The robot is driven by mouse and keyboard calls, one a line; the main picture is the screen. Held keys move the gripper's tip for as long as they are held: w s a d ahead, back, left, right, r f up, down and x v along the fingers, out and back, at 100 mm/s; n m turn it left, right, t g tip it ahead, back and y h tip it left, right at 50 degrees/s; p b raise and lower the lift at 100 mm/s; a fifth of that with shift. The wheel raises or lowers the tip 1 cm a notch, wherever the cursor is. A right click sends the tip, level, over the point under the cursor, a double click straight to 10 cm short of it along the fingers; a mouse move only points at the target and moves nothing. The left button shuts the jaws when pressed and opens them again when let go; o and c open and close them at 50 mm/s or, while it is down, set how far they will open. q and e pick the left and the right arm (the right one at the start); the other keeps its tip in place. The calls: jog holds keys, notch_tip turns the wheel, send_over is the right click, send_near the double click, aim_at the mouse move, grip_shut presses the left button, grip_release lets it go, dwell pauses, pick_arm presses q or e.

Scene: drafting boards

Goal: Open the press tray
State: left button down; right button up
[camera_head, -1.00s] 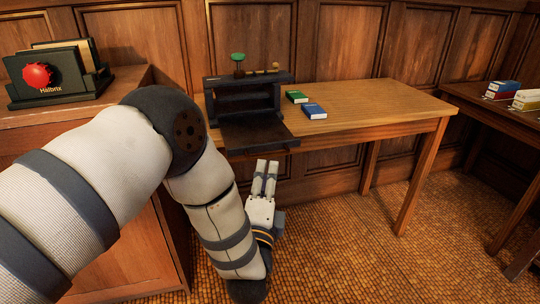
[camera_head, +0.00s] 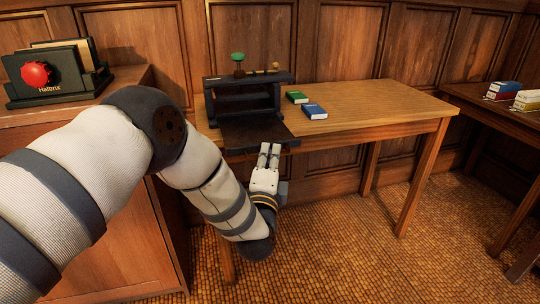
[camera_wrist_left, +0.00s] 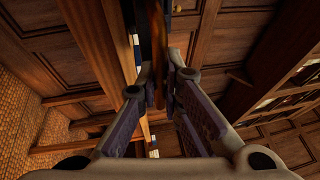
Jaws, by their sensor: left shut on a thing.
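The dark press (camera_head: 243,101) stands at the left end of the wooden table. Its flat press tray (camera_head: 247,130) sticks out of the front, low down, past the table's front edge. My left gripper (camera_head: 270,149) is at the tray's front edge, coming from below and in front. Its fingers are shut on the tray's edge. In the left wrist view the tray (camera_wrist_left: 158,55) shows as a thin brown strip edge-on between the finger pads. The fingers hide a small part of the tray's front. My right gripper is not in view.
A green book (camera_head: 297,97) and a blue book (camera_head: 314,111) lie on the table (camera_head: 385,105) right of the press. A cabinet (camera_head: 125,245) with a dark file holder (camera_head: 62,91) stands left. A side table (camera_head: 505,120) with boxes is at far right. Floor in front is open.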

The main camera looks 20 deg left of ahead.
pick_arm(q)
jog(key=shift+w+a, duration=0.4)
jog(key=shift+w, duration=0.2)
jog(key=shift+w+a, duration=0.35)
jog(key=shift+w, duration=0.2)
jog(key=c, duration=1.7)
grip_release()
jog(key=shift+s, duration=0.1)
jog(key=v, duration=1.2)
